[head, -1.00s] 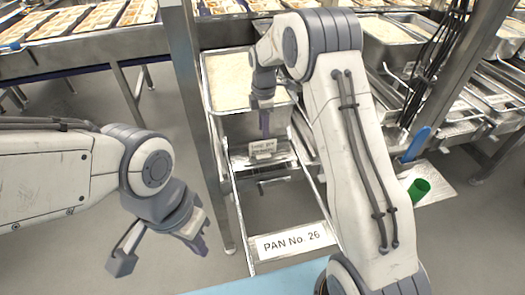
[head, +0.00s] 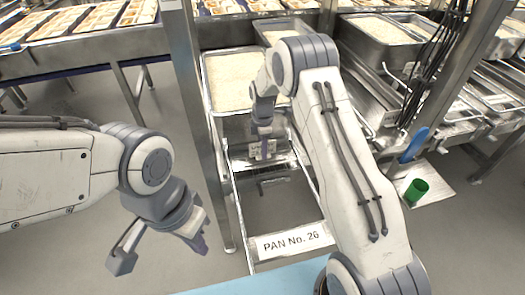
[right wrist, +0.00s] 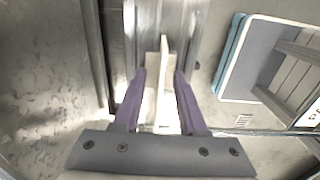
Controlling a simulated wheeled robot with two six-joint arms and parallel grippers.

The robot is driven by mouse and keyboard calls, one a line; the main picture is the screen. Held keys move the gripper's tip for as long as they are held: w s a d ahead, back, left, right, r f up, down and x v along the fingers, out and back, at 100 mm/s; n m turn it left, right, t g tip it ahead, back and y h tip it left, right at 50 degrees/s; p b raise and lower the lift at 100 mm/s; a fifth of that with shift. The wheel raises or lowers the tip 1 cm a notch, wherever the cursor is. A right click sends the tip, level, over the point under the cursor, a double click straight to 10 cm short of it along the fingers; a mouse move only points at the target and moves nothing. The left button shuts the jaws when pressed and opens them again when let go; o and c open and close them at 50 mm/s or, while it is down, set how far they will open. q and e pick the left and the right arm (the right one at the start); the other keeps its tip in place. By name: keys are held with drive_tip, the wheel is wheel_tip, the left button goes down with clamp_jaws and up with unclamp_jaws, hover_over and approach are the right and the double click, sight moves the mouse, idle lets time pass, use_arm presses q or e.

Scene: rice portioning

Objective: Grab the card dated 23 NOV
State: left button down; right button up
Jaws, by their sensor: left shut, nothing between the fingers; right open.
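A pale card (right wrist: 163,88) stands between the fingers of my right gripper in the right wrist view, seen nearly edge-on. Its date cannot be read from there. My right gripper (right wrist: 160,92) is open, with a purple finger on each side of the card and visible gaps beside it. In the head view my right gripper (head: 264,151) is at the front of the rice pan and largely hides the card. My left gripper (head: 203,246) is shut and empty, low over the floor to the left of the rail frame.
A metal pan of rice (head: 230,82) sits behind the card on the rail frame. A "PAN No. 26" plate (head: 295,241) is on the near end. A green cup (head: 416,191) and a blue handle (head: 414,145) are at right. A steel post (head: 196,110) stands at left.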

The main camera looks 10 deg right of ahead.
drive_tip(key=shift+f, duration=0.15)
drive_tip(key=shift+c, duration=0.3)
clamp_jaws()
